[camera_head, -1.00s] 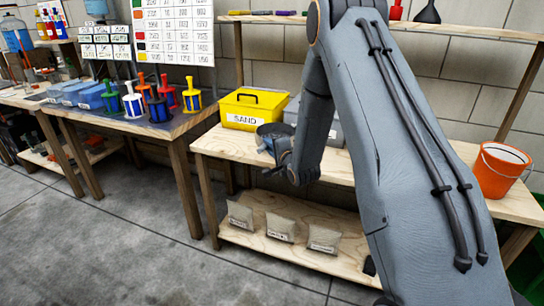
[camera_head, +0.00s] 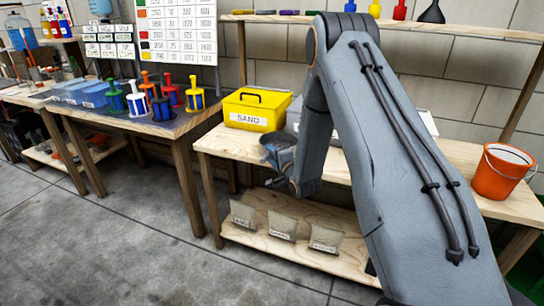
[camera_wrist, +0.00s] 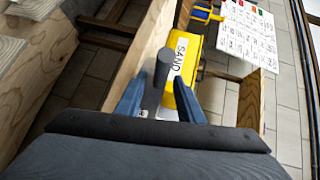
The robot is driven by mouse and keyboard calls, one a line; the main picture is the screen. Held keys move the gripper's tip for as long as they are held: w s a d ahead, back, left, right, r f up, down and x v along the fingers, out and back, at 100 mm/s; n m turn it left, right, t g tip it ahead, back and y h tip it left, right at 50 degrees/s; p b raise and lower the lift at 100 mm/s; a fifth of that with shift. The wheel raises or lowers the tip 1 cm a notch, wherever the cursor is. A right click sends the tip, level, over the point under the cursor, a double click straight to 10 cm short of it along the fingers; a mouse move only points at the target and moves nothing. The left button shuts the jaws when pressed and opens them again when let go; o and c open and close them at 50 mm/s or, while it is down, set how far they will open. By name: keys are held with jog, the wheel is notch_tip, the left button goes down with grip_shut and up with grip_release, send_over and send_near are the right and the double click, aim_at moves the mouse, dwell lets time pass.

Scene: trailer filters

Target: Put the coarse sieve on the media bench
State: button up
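A dark, round, pan-like thing (camera_head: 280,138), which I take for the coarse sieve, shows in the head view at the front edge of the media bench (camera_head: 225,143). My gripper (camera_head: 274,155) is right at it, and its blue fingers overlap it. The sieve's mesh is hidden. I cannot tell whether it touches the bench top.
A yellow SAND box (camera_head: 255,108) stands on the bench behind the sieve. An orange bucket (camera_head: 502,171) stands at its right end. Labelled bags (camera_head: 283,227) lie on the lower shelf. The left table (camera_head: 135,122) holds coloured filters. Bench top shows between SAND box and bucket, partly hidden by my arm.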

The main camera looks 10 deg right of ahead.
jog(key=s+r+n+g+h, duration=0.1)
jog(key=s+r+n+g, duration=0.2)
jog(key=s, duration=1.2)
jog(key=s+a+r+n+g, duration=0.1)
jog(key=s+r+n+g, duration=0.2)
jog(key=s+n+g, duration=0.4)
jog(key=s+r+n+g+h, duration=0.1)
jog(key=s+r+n+g, duration=0.2)
jog(key=s, duration=1.9)
jog(key=n+g, duration=0.1)
jog(key=g, duration=0.1)
jog(key=shift+s+a+n+g+h+b, duration=0.2)
jog(key=shift+s+n+g+h+b, duration=0.1)
jog(key=shift+s+n+g+b, duration=0.1)
jog(key=shift+a+r+p, duration=0.25)
jog(key=shift+a+p, duration=0.25)
